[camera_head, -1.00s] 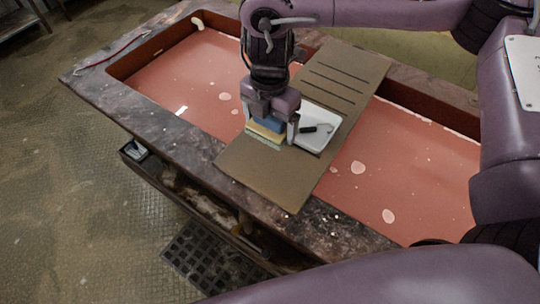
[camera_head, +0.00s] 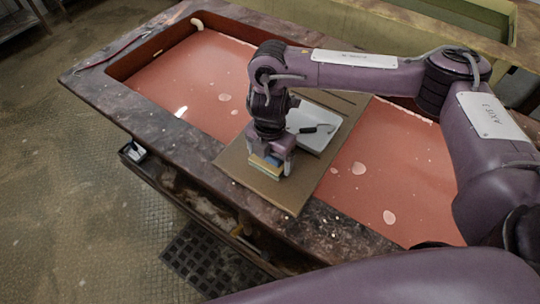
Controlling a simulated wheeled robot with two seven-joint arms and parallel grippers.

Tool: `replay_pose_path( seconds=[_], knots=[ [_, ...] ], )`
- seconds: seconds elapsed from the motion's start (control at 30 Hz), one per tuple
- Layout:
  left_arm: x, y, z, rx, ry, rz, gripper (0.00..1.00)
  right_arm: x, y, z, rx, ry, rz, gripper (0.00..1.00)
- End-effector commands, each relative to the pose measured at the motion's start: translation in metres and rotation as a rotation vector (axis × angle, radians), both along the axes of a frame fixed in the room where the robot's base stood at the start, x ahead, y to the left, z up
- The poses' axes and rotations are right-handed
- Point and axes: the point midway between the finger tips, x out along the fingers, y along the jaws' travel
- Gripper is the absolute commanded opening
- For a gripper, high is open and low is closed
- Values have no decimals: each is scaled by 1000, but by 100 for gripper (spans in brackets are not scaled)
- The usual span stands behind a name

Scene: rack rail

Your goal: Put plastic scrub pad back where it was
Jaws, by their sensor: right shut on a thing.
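My right gripper (camera_head: 269,165) points down over the near half of a brown board and is shut on a small layered block. My left gripper is not in view.
A white tray (camera_head: 313,143) holding a dark-handled tool (camera_head: 318,128) stands on the board just behind the gripper. The slotted board spans a stone-rimmed trough (camera_head: 165,85) of reddish liquid. The board's near corner is clear.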

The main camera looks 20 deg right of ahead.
Motion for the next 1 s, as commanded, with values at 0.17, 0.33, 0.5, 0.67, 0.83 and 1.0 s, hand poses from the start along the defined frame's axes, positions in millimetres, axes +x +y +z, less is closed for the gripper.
replay_pose_path(
  seconds=[0.17,0.33,0.5,0.67,0.83,1.0],
  knots=[
    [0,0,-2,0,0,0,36,0,0,-3,0,0,0,61],
    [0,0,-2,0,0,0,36,0,0,-3,0,0,0,100],
    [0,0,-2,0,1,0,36,0,0,-3,-1,1,0,100],
    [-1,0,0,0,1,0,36,0,0,0,0,0,0,100],
    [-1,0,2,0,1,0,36,1,0,16,0,-5,2,100],
    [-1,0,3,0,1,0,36,2,0,49,-2,-8,3,100]
  ],
)
